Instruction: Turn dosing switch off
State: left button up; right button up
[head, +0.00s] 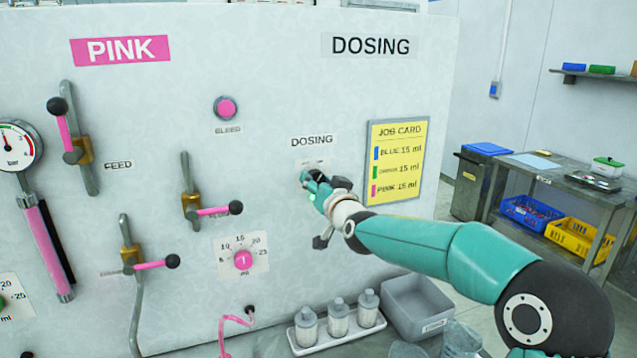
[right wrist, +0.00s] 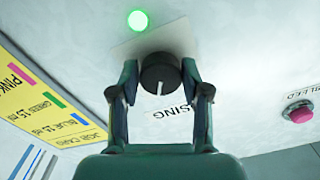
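The dosing switch (right wrist: 160,74) is a round black knob with a white pointer mark, on the panel under the DOSING label (head: 312,141). In the right wrist view the mark points toward the bottom of the picture. A green light (right wrist: 138,20) beside the knob is lit. My right gripper (right wrist: 160,80) has one finger on each side of the knob, close against it, and looks shut on it. In the head view my right gripper (head: 309,178) hides most of the knob. My left gripper is not in view.
A yellow job card (head: 397,160) hangs right of the switch. A pink bleed button (head: 227,108) and several pink-handled valves are to the left. White bottles (head: 338,318) on a tray and a grey bin (head: 417,306) stand below my right arm.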

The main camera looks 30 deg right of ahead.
jog(key=shift+d, duration=0.1)
jog(key=c, duration=0.6)
jog(key=shift+o, duration=0.2)
jog(key=shift+n, duration=0.4)
jog(key=n, duration=1.1)
jog(key=shift+p, duration=0.35)
jog(key=shift+f+n, duration=0.1)
jog(key=shift+n, duration=0.2)
jog(key=o, duration=1.1)
